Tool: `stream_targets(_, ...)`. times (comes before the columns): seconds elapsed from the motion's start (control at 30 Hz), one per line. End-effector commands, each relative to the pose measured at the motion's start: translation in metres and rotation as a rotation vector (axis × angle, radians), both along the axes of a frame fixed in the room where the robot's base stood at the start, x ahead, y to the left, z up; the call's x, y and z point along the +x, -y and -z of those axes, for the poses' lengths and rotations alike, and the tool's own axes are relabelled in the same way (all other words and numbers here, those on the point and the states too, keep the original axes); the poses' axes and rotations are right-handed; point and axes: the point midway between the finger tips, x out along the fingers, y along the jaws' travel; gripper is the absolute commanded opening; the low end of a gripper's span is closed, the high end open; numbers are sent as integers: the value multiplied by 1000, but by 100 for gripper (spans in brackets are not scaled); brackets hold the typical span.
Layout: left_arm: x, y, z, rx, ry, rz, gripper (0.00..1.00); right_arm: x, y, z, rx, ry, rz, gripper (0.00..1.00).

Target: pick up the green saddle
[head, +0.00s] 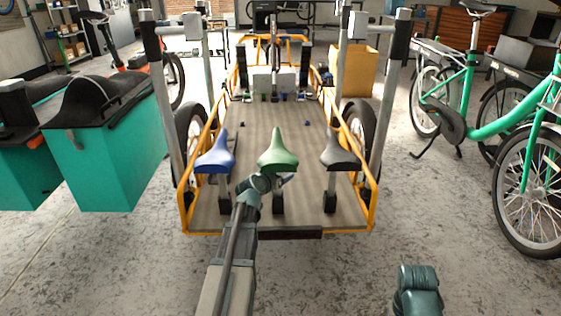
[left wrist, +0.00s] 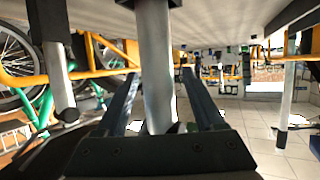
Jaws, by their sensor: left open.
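The green saddle (head: 278,150) stands on a post at the front of the cargo bed, between a blue saddle (head: 216,152) on the left and a black saddle (head: 340,151) on the right. My left gripper (head: 272,182) is just below the green saddle, at its post. In the left wrist view, which looks upside down, its open fingers (left wrist: 161,73) stand on either side of the silver middle post (left wrist: 157,70). I cannot tell whether they touch it. My right gripper is out of view.
The cargo bed (head: 262,205) has an orange frame and grey uprights at its sides. Teal boxes (head: 118,165) stand at the left and a green bike (head: 490,125) at the right. The neighbouring posts (left wrist: 59,65) (left wrist: 287,95) flank the gripper. Concrete floor in front is clear.

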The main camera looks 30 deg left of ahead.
Motion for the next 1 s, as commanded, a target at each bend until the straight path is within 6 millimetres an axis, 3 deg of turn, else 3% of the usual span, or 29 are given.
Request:
stream_targets(0.07, 0, 0, 0, 0, 0, 0, 59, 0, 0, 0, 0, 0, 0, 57)
stream_targets(0.4, 0, 0, 0, 0, 0, 0, 0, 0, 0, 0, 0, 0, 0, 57)
stream_targets(1.0, 0, 0, -8, 0, 1, -1, 0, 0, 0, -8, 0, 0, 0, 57)
